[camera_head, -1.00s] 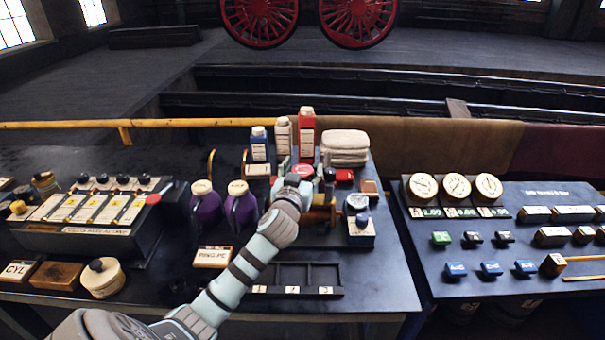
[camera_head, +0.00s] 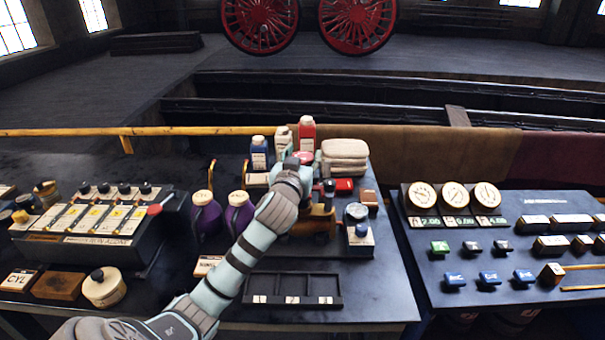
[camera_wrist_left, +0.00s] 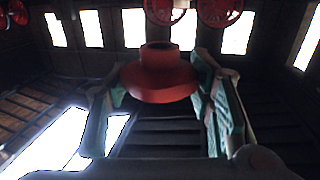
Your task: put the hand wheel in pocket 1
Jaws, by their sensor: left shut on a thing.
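The red hand wheel (camera_wrist_left: 160,80) is between the two teal fingers of my left gripper (camera_wrist_left: 165,95) in the left wrist view. In the head view only its red top (camera_head: 303,157) shows, just beyond my left gripper (camera_head: 294,163), which hides the rest. The gripper is shut on the hand wheel above the brass valve assembly (camera_head: 318,220). The dark pocket tray (camera_head: 276,300) lies nearer, right of my forearm. Its pockets look empty, with white labels along the front; pocket 1 (camera_head: 262,286) is the leftmost. My right gripper is not in view.
Two purple jugs (camera_head: 240,215) stand left of my left arm. Blue, white and red bottles (camera_head: 306,134) and folded cloths (camera_head: 345,153) stand behind. A gauge block (camera_head: 361,238) stands right of the valve. The bench right of the tray is clear.

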